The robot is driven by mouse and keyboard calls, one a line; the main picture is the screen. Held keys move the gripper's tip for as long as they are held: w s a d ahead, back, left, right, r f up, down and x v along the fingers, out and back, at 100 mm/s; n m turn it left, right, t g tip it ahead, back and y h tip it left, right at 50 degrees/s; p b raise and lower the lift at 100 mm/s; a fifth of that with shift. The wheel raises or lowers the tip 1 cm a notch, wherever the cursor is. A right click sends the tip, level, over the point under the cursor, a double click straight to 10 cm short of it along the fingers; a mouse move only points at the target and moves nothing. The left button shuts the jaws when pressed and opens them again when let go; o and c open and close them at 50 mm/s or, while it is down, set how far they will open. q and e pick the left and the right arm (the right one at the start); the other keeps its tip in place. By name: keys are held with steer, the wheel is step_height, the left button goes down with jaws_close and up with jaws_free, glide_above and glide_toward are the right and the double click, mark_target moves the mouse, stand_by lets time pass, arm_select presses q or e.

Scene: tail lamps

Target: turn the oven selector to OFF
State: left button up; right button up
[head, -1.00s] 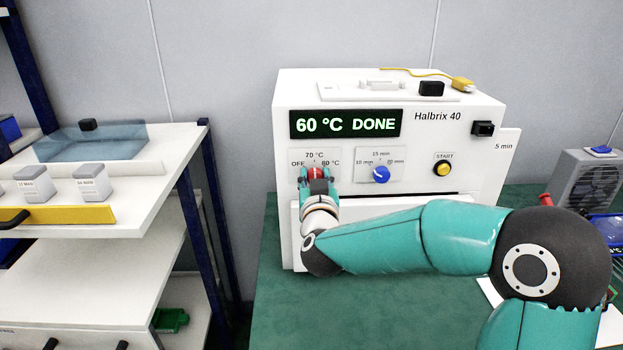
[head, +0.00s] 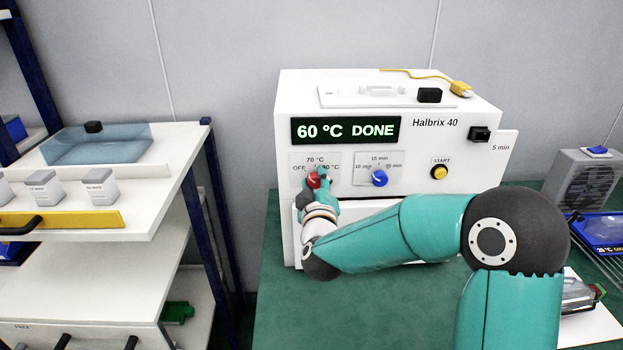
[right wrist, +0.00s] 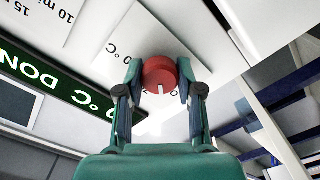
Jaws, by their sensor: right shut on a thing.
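The white oven (head: 450,160) stands on the green bench with its display (head: 345,130) reading "60 °C DONE". The red selector knob (head: 313,181) is on its front at the left, with OFF, 70 °C and 80 °C labels around it. My right gripper (head: 319,178) is shut on this knob. In the right wrist view the knob (right wrist: 160,72) sits between the two fingers (right wrist: 160,85), with a white mark on its face. I cannot tell which label the mark points at. My left gripper is out of view.
Right of the selector are a blue timer knob (head: 379,178) and a yellow START button (head: 439,172). A white shelf unit (head: 150,215) with a blue clear tray (head: 100,146) stands at the left. A grey fan unit (head: 585,178) is at the right.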

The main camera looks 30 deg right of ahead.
steer(key=shift+w+a+r+n+p, duration=0.15)
steer(key=shift+n+p, duration=0.25)
steer(key=shift+n, duration=0.7)
steer(key=o, duration=1.2)
steer(key=shift+w, duration=0.1)
steer(key=shift+f, duration=0.2)
steer(key=v, duration=1.2)
